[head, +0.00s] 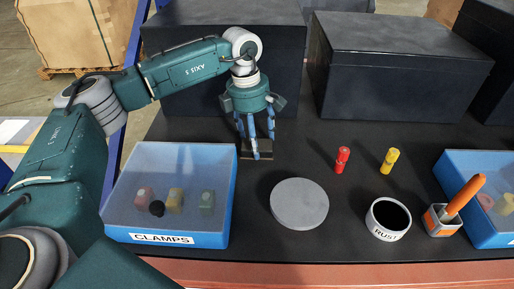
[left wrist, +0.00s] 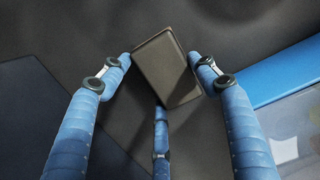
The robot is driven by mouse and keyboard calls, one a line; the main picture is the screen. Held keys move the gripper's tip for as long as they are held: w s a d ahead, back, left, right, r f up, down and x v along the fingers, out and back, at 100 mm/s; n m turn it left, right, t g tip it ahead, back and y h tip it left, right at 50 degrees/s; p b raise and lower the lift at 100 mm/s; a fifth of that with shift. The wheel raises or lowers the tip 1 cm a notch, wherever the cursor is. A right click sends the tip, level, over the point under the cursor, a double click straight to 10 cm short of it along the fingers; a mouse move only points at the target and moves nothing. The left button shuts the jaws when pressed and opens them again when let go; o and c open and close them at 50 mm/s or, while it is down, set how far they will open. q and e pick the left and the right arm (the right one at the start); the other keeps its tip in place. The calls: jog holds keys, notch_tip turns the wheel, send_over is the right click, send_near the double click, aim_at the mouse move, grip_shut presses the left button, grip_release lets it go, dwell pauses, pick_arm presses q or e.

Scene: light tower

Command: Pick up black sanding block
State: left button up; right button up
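The black sanding block (left wrist: 166,66) is a dark, slightly brownish rectangular block, seen tilted in the left wrist view. In the head view the block (head: 246,152) lies on the dark tabletop behind the clamps bin, partly hidden by my fingers. My left gripper (head: 257,148) points down over it with its blue fingers spread. In the left wrist view two fingertips of the gripper (left wrist: 160,66) flank the block, and the third finger is at its near edge. Whether any finger touches it I cannot tell. My right gripper is out of view.
A blue bin labelled CLAMPS (head: 222,205) stands just left and in front. A grey disc (head: 299,204), a RUST cup (head: 388,219), an orange-handled tool (head: 465,195), and red (head: 342,160) and yellow (head: 390,161) cylinders stand rightward. Large dark boxes (head: 395,80) line the back.

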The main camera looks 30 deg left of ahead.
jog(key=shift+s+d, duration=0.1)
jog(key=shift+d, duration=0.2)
pick_arm(q)
jog(key=shift+w+r, duration=0.1)
jog(key=shift+r, duration=0.35)
notch_tip(320, 180, up, 18)
jog(key=b, duration=0.2)
jog(key=shift+r, duration=0.6)
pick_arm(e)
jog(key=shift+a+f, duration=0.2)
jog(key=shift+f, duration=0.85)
pick_arm(q)
jog(key=o, duration=0.4)
jog(key=shift+c, duration=1.1)
jog(key=shift+f, duration=0.1)
